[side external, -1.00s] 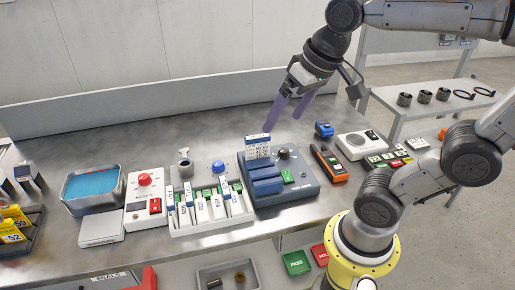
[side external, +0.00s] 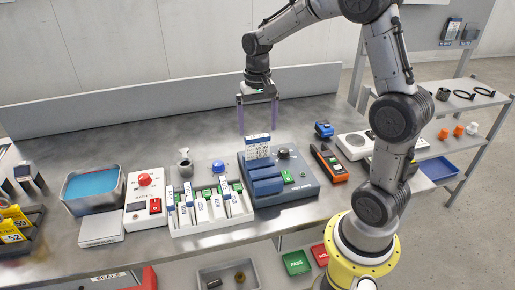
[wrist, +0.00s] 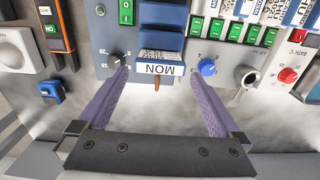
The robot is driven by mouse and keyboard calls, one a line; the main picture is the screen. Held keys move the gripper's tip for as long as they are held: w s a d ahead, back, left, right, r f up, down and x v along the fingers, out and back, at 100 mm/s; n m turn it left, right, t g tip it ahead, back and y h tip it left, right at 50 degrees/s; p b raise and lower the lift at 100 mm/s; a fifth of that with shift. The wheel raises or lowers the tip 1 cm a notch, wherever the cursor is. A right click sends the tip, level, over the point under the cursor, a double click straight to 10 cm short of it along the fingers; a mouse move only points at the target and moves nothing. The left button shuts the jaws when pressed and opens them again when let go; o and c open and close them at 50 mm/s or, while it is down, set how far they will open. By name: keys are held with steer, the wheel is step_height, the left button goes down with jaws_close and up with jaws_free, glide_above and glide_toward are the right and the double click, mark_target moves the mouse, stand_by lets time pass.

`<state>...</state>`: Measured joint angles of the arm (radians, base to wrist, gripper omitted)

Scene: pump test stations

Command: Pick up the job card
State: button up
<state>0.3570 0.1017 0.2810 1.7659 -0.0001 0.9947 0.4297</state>
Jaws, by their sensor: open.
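The job card (side external: 257,146) is a small white card with a blue header and printed text. It stands upright at the back of a blue-grey test station (side external: 300,183), behind its blue blocks. In the wrist view the card (wrist: 160,69) shows edge-on from above, its white label reading MON. My gripper (side external: 257,132) has two long purple fingers pointing down, just above and behind the card. In the wrist view my gripper (wrist: 158,72) is open, with one finger on each side of the card and clear space between. I cannot tell the exact height gap.
A dark knob (side external: 283,154) on the station and a blue knob (side external: 218,167) flank the card. A rack of upright white cards (side external: 212,208) stands left of the station. An orange-black meter (side external: 329,162) lies to the right. The bench behind the station is clear.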

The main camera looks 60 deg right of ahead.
mark_target(258, 141)
step_height(258, 141, down, 9)
stand_by(0.5)
steer(key=c, duration=1)
steer(key=shift+o, duration=0.2)
steer(key=shift+r, duration=0.1)
